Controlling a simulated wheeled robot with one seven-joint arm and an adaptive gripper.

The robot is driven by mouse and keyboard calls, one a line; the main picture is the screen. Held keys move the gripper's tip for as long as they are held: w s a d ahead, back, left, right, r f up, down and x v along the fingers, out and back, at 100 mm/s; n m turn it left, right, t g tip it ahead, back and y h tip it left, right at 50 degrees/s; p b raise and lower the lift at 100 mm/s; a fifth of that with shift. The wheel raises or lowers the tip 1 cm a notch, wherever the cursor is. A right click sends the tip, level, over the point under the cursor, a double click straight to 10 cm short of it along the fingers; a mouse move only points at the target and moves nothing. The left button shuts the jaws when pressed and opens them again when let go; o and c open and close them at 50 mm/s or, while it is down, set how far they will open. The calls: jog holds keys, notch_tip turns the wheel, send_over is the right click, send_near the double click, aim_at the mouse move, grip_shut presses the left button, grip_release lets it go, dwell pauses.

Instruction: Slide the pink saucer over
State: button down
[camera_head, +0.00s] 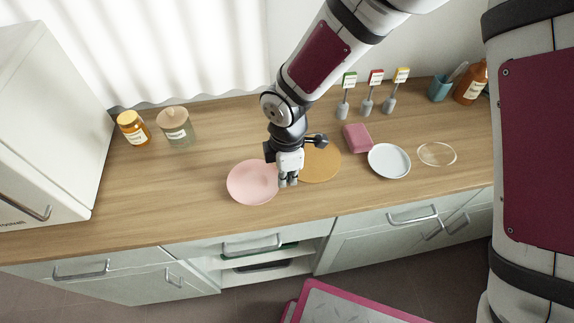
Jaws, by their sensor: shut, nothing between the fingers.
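The pink saucer (250,184) lies flat on the wooden counter, left of the middle of the view. My gripper (288,183) is shut and empty, pointing down at the saucer's right edge. From this angle I cannot tell whether the fingertips touch the saucer or the counter. The gripper hides a small part of the saucer's right rim. A round orange-brown mat (322,163) lies just right of the gripper, partly hidden behind it.
A pink block (357,138), a white plate (389,161) and a clear round disc (437,154) lie to the right. Three labelled sign holders (368,104) stand behind. Two jars (175,127) stand at the back left, near a white fridge (45,130). The counter left of the saucer is clear.

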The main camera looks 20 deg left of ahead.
aim_at(226, 196)
jog(key=shift+f, duration=0.5)
jog(key=s+a+b, duration=0.1)
jog(key=s+a, duration=0.1)
jog(key=a, duration=0.2)
jog(key=s+a+b, duration=0.1)
jog(key=s+a, duration=0.2)
jog(key=a, duration=0.1)
jog(key=s+a+b, duration=0.1)
jog(key=s+a, duration=0.2)
jog(key=a, duration=0.1)
jog(key=shift+s+a, duration=0.1)
jog(key=shift+a, duration=0.25)
jog(key=shift+d, duration=0.1)
jog(key=shift+r, duration=0.15)
